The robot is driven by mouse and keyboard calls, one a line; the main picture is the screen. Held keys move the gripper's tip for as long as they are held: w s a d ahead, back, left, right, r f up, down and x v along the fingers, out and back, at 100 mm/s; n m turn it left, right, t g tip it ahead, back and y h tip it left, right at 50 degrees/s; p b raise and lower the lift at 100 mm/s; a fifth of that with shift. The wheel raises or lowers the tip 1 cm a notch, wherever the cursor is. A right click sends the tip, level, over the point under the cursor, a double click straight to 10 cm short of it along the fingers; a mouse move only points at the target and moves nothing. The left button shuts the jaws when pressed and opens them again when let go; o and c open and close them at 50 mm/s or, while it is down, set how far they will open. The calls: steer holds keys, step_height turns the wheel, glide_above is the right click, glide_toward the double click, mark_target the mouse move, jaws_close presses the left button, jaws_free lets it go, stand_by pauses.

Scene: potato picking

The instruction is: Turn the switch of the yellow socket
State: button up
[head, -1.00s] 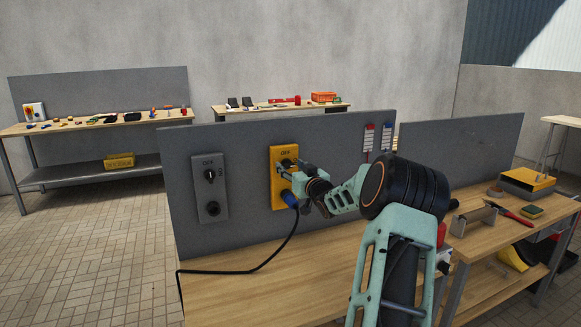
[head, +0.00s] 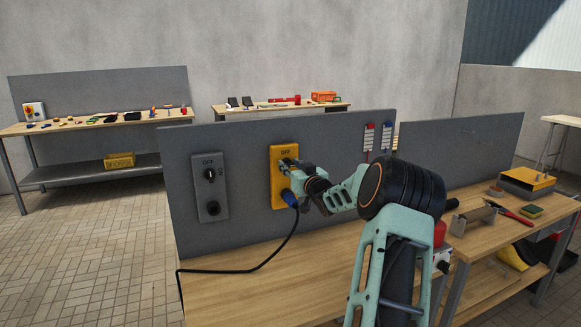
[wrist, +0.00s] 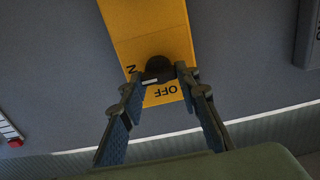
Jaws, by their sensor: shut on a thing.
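The yellow socket (head: 277,198) is mounted on the grey upright panel, with "OFF" at its top. In the wrist view the yellow socket (wrist: 150,25) appears upside down, with "OFF" and part of another label showing. Its dark round switch (wrist: 158,68) sits between my fingertips. My gripper (head: 290,165) is at the upper part of the socket, and in the wrist view my gripper (wrist: 160,80) is shut on the switch. The head view mostly hides the switch behind the fingers.
A grey socket (head: 210,187) with its own switch is on the panel to the left. The black cable (head: 262,265) hangs down and runs across the wooden table (head: 300,285). Red and blue labelled strips (head: 369,137) are on the panel to the right.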

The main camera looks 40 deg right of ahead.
steer(key=shift+f+n+b, duration=0.1)
steer(key=shift+n+b, duration=0.2)
steer(key=shift+b, duration=0.1)
steer(key=shift+a+f+n+b, duration=0.1)
steer(key=shift+a+n+b, duration=0.05)
steer(key=shift+n+b, duration=3.8)
steer(key=shift+a+f+n+b, duration=0.1)
steer(key=shift+n+b, duration=3.15)
steer(key=shift+n, duration=1.4)
steer(key=o, duration=1.2)
steer(key=shift+c, duration=0.2)
steer(key=v, duration=1.2)
